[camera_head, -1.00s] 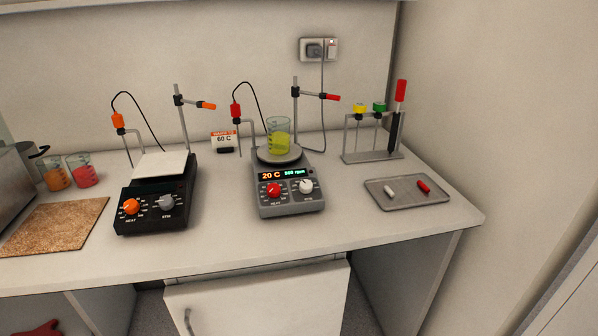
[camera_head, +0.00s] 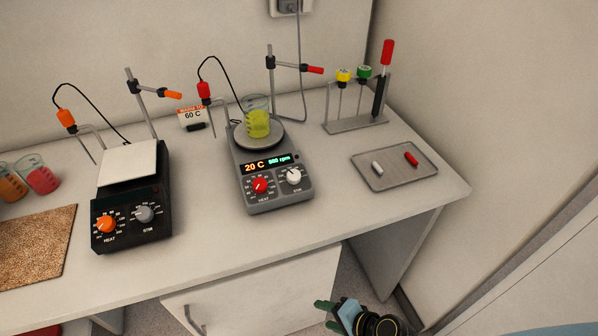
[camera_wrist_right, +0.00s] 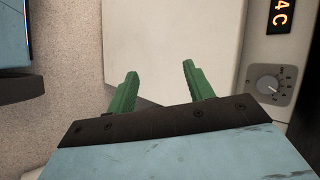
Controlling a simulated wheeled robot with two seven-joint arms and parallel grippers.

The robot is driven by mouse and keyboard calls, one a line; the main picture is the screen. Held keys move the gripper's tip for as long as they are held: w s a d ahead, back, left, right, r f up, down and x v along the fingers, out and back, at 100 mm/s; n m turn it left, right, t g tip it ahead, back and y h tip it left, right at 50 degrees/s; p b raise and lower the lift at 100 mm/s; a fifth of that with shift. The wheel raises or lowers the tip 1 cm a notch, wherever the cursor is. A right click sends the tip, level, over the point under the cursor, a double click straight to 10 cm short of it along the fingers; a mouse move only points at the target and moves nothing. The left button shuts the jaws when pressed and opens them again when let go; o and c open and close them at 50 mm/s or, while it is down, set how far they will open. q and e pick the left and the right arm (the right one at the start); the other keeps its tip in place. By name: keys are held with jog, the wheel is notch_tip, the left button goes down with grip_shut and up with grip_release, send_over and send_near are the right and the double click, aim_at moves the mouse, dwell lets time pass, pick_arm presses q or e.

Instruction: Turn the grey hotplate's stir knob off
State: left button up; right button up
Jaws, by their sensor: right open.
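The grey hotplate (camera_head: 278,200) stands on the bench, right of a black hotplate. Its display reads 20 C and what looks like 900 rpm. Its red heat knob (camera_head: 260,186) is at front left and its white stir knob (camera_head: 293,176) at front right. A beaker of yellow-green liquid (camera_head: 258,117) sits on its round plate. My right gripper (camera_head: 326,315) is low, in front of the bench and apart from the hotplate. In the right wrist view its green fingers (camera_wrist_right: 157,88) are open and empty. My left gripper is not in view.
The black hotplate (camera_head: 130,225) has orange and grey knobs. A metal tray (camera_head: 372,183) and a rack (camera_head: 355,124) stand to the right. Below is a white cabinet door (camera_head: 270,285). The right wrist view shows a grey panel with a dial (camera_wrist_right: 268,86) and a 4C display.

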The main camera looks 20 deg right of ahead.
jog(key=w+a+r+m+t+y+p, duration=0.2)
jog(key=w+r+m+t+y, duration=0.1)
jog(key=r, duration=1.1)
jog(key=w+a+r+m+t+y+p, duration=0.1)
jog(key=w+r+m+t+y+p, duration=0.2)
jog(key=r, duration=1)
jog(key=m+t+h, duration=0.3)
jog(key=m+h, duration=0.3)
jog(key=m, duration=0.6)
send_near(296, 177)
jog(key=v, duration=0.4)
jog(key=shift+s+a+f+b, duration=0.1)
jog(key=shift+a+b, duration=0.1)
jog(key=shift+b, duration=0.2)
jog(key=shift+d+f, duration=0.1)
jog(key=shift+d, duration=0.05)
jog(key=shift+w, duration=0.55)
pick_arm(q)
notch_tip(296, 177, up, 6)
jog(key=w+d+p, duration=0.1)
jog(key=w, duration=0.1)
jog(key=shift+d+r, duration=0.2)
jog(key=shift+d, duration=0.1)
pick_arm(e)
jog(key=x, duration=1.2)
jog(key=shift+w, duration=0.15)
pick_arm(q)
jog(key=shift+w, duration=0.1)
pick_arm(e)
jog(key=c, duration=1)
